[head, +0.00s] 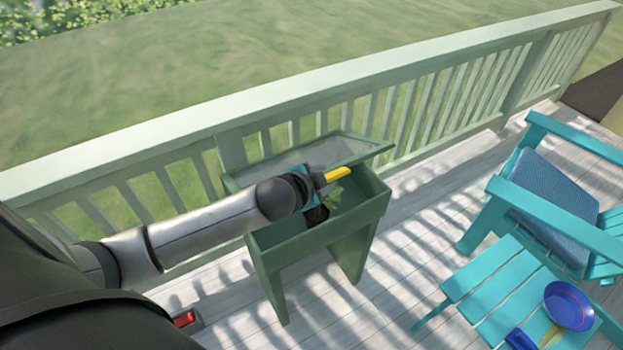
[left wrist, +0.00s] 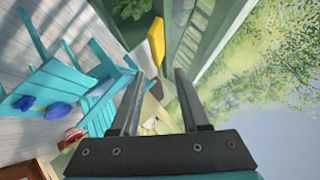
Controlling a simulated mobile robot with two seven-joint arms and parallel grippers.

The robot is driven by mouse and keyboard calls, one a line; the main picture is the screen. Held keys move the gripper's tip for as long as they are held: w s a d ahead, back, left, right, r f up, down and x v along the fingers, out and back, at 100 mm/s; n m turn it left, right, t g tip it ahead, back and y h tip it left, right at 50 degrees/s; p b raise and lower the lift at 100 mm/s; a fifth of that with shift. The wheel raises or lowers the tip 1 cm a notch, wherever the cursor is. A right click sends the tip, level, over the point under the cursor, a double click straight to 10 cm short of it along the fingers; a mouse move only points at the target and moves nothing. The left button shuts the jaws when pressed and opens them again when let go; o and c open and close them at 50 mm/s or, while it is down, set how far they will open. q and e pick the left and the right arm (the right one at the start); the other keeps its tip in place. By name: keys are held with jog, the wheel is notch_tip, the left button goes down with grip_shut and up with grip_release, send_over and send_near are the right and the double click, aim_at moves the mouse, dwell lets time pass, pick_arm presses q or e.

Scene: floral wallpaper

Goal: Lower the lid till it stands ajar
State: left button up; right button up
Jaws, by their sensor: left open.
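A green wooden planter box (head: 320,232) stands on legs beside the railing. Its lid (head: 285,160), a pale pane in a green frame, is raised at the back of the box. A yellow piece (head: 337,174), seemingly a handle at the lid's front edge, shows just past my left gripper (head: 318,180). In the left wrist view, the yellow piece (left wrist: 156,40) lies beyond the open, empty fingers (left wrist: 162,100), apart from them. My left arm hides part of the lid and box. My right gripper is not in view.
The green railing (head: 300,95) runs behind. A turquoise chair (head: 550,190) and a table (head: 500,295) with a blue bowl (head: 568,305) stand at right. Bare deck (head: 415,225) lies between.

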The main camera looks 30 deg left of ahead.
pick_arm(q)
jog(key=v, duration=0.6)
jog(key=shift+s+p, duration=0.25)
jog(key=shift+p, duration=0.15)
jog(key=shift+r, duration=0.1)
